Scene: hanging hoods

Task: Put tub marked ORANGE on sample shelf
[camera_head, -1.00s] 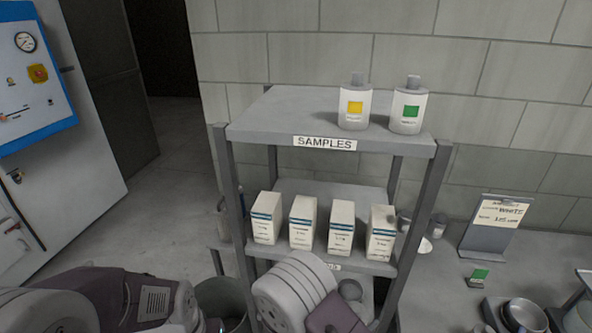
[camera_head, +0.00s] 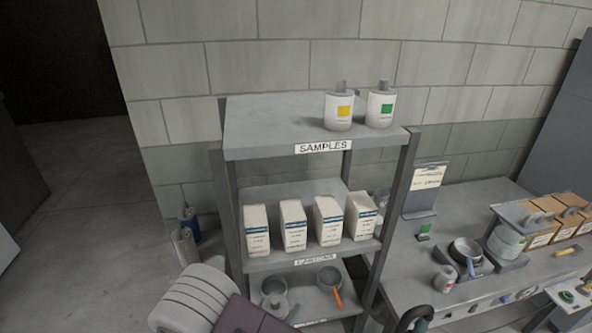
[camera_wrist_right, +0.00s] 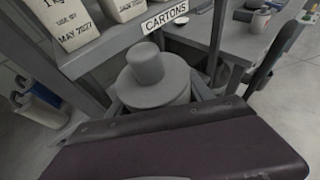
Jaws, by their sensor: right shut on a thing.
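The sample shelf (camera_head: 265,120) is the top board of a grey rack, with a SAMPLES label on its front edge. Two white tubs stand at its right end, one with a yellow square (camera_head: 339,108) and one with a green square (camera_head: 380,104). My right gripper (camera_head: 274,309) is low in front of the rack, shut on a grey-capped tub (camera_head: 272,290). In the right wrist view the tub (camera_wrist_right: 150,80) is upright between the fingers of the gripper (camera_wrist_right: 155,98). Its label is hidden, so its colour mark cannot be read. My left gripper is out of view.
White cartons (camera_head: 293,225) fill the middle shelf. A pan with an orange handle (camera_head: 336,297) is on the lower shelf. A bench (camera_head: 470,215) with a clipboard (camera_head: 427,185), pots and boxes stands at right. The sample shelf's left and middle are clear.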

